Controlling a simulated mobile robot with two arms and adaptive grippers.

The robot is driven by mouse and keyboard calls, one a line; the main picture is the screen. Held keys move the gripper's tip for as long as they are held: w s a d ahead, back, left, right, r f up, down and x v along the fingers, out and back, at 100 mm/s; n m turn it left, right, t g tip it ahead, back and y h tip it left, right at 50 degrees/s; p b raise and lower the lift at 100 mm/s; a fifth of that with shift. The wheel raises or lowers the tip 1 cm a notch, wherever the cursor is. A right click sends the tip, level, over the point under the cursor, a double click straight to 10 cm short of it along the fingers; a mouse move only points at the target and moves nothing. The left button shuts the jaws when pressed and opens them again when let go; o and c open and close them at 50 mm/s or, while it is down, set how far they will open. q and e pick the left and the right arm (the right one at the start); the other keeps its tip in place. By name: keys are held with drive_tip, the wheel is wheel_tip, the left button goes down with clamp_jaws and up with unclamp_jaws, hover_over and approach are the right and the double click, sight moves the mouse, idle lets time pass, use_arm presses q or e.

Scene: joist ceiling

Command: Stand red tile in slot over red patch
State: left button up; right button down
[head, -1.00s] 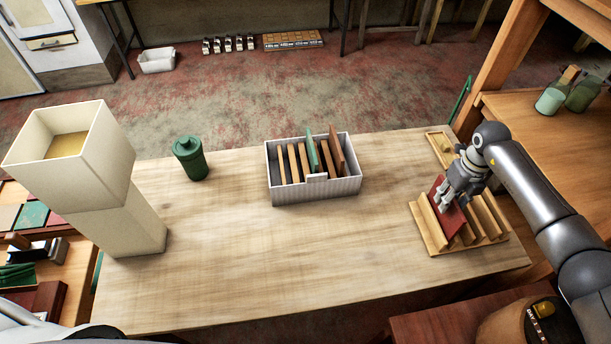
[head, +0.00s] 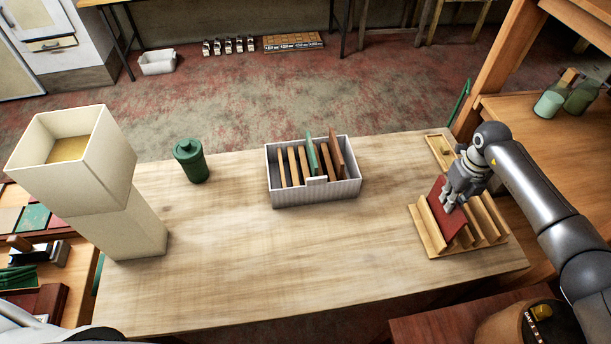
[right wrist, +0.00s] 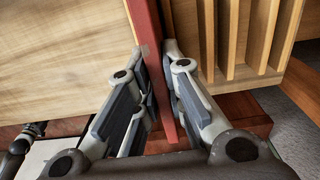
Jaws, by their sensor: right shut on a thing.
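The red tile (head: 447,220) is at the wooden slotted rack (head: 428,234) on the right of the table, tilted among its slats. My right gripper (head: 451,207) is shut on the tile's upper part. In the right wrist view the tile (right wrist: 150,35) runs between the two fingers (right wrist: 160,75), with rack slats (right wrist: 232,35) to its right. I cannot tell if its lower edge is seated in a slot. No red patch can be made out; the tile and gripper cover part of the rack. My left gripper is out of view.
A white ribbed bin (head: 318,193) holding several upright tiles stands mid-table. A green canister (head: 190,161) and a tall cream box (head: 112,215) are to the left. A small wooden tray (head: 432,140) lies behind the rack. The table's front middle is clear.

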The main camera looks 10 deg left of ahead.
drive_tip(key=shift+r+p, duration=1.5)
drive_tip(key=shift+r, duration=1.05)
